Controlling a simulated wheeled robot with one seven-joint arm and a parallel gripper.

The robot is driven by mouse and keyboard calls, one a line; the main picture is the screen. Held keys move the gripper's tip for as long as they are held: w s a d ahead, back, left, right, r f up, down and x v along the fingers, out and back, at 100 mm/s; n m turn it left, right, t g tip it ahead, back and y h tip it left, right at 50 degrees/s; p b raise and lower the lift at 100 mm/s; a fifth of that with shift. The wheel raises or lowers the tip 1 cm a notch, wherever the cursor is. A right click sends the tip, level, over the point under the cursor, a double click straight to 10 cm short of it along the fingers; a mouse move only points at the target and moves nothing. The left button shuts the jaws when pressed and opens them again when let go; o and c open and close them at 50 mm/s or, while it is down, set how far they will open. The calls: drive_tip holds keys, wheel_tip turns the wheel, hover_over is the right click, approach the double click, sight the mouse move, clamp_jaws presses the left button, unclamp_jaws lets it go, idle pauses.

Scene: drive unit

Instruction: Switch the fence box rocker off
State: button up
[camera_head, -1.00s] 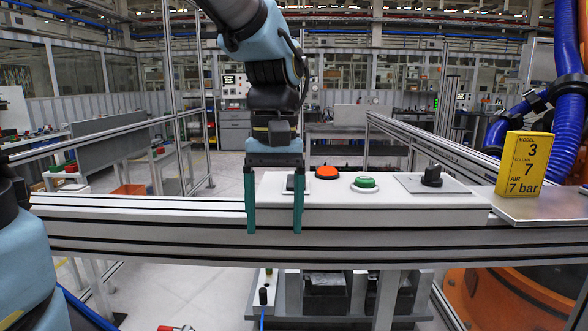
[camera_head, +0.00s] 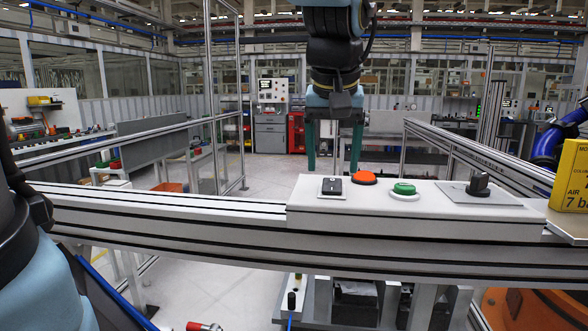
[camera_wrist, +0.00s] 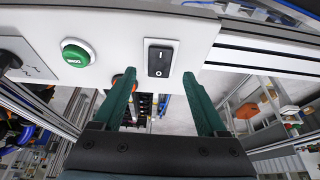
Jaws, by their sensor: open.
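The fence box (camera_head: 440,210) is a long white box on the aluminium fence rail. Its black rocker (camera_head: 332,187) sits at the left end of its top. In the wrist view the rocker (camera_wrist: 160,57) shows a line mark and a circle mark; I cannot tell which side is pressed. My gripper (camera_head: 333,168) is open and empty, its green fingers pointing down just above and apparently beyond the rocker. In the wrist view my gripper (camera_wrist: 160,76) has its fingertips either side of the rocker's line, with the rocker fully visible; no contact shows.
Right of the rocker are an orange button (camera_head: 364,178), a green button (camera_head: 404,190) and a dark selector knob (camera_head: 478,186). A yellow block sign (camera_head: 571,178) stands at the right end. The rail (camera_head: 170,215) left of the box is bare.

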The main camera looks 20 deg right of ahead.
sight(332, 184)
drive_tip(key=shift+x, duration=1.85)
clamp_jaws()
